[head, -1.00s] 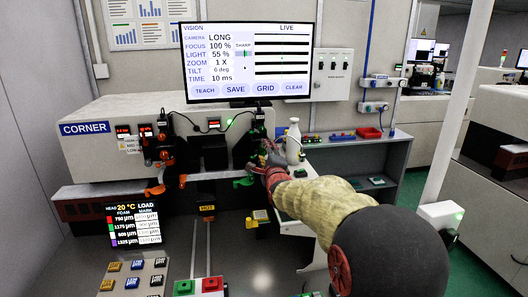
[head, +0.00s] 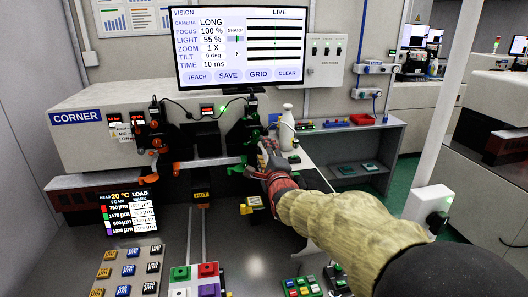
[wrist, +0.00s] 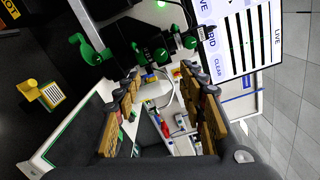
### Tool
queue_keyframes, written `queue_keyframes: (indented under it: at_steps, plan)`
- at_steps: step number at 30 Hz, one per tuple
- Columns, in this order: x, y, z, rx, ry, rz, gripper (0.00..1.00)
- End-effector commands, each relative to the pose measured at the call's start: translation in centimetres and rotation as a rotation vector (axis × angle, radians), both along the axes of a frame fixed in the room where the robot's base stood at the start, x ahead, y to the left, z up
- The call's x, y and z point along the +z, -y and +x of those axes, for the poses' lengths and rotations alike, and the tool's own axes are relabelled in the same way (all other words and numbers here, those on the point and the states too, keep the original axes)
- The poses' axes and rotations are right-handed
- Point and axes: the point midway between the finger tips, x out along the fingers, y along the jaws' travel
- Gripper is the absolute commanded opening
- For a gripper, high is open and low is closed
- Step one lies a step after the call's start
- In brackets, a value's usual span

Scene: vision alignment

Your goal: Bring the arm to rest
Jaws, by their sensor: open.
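My gripper (head: 268,165) is at the end of my outstretched arm, in front of the right part of the CORNER machine (head: 92,128). In the wrist view my gripper (wrist: 160,110) shows two separated rows of tan finger pads with nothing between them. Green knobs (wrist: 93,50) of the machine lie just past the fingers in the wrist view; a green lever (head: 243,181) shows left of my gripper in the head view. I cannot tell whether a finger touches the machine.
The vision monitor (head: 245,45) stands above the machine. A white bottle (head: 287,128) stands behind my gripper, near a shelf (head: 365,160) with small parts. Button blocks (head: 125,270) and colored switches (head: 208,270) sit on the front counter. A white post (head: 440,110) rises at right.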

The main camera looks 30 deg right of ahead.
Motion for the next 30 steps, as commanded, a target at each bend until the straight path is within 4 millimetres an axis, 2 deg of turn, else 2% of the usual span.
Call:
queue_keyframes:
  at_steps: [8,12,14,17,18,21,24,26,29,30]
  plan:
    - [0.0,0.0,0.0,0.000,-0.001,-0.002,0.41]
    - [-0.3,0.0,0.0,0.000,-0.032,-0.069,0.41]
    - [-1.3,0.0,0.0,0.004,-0.091,-0.136,0.41]
    - [-5.2,-0.1,-0.6,0.030,-0.266,-0.287,0.41]
    - [-7.3,-0.3,-1.2,0.052,-0.355,-0.352,0.41]
    - [-11.6,-1.0,-3.7,0.135,-0.570,-0.522,0.41]
    - [-14.6,-2.3,-7.2,0.260,-0.759,-0.690,0.41]
    - [-15.7,-3.5,-9.7,0.354,-0.858,-0.791,0.41]
    - [-16.9,-6.0,-14.5,0.540,-0.997,-0.962,0.41]
    - [-17.2,-7.1,-16.7,0.625,-1.042,-1.030,0.41]
